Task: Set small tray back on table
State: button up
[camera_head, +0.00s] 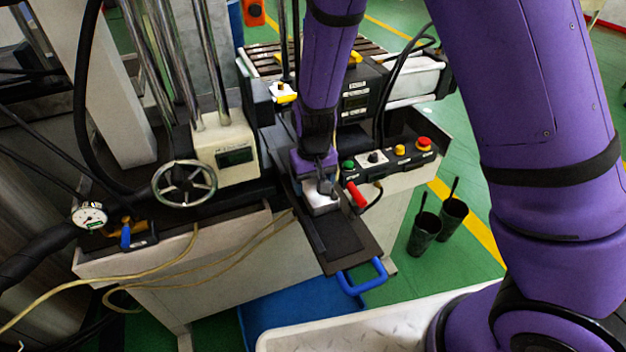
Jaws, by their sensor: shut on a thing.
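My gripper (323,187) reaches down over a dark sliding plate (345,240) at the machine's front. It is shut on a small pale tray (322,206), which is partly hidden by the fingers and wrist. The tray is at or just above the dark plate; I cannot tell whether it touches. The plate has a blue handle (363,277) at its near end, and its near part is bare. A pale, rimmed metal surface (375,330) shows at the bottom edge; I cannot tell whether it is the table.
A control box with a red button (424,144) stands right of my gripper, with a red-handled lever (357,194) close by. A handwheel (184,185) and gauge (89,216) are at left. Hoses hang over the machine's front. Two black pots (425,233) stand on the green floor.

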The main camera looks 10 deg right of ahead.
jog(key=o, duration=1.1)
notch_tip(320, 180, up, 11)
jog(key=shift+f, duration=0.1)
jog(key=s+d+r+m+t+y, duration=0.1)
jog(key=s+d+r, duration=0.2)
jog(key=d+r, duration=0.4)
jog(key=s+d+r+t+y, duration=0.1)
jog(key=s+d+r, duration=0.25)
jog(key=r, duration=0.45)
jog(key=s+d+r+t, duration=0.1)
jog(key=s+d+r, duration=0.1)
jog(key=s, duration=0.3)
jog(key=s+d+r+t+h, duration=0.1)
jog(key=s+d+r, duration=0.2)
jog(key=s+d, duration=0.1)
jog(key=s+d+r+m+t+h, duration=0.1)
jog(key=s+d+r, duration=0.2)
jog(key=s, duration=0.3)
jog(key=shift+d, duration=0.2)
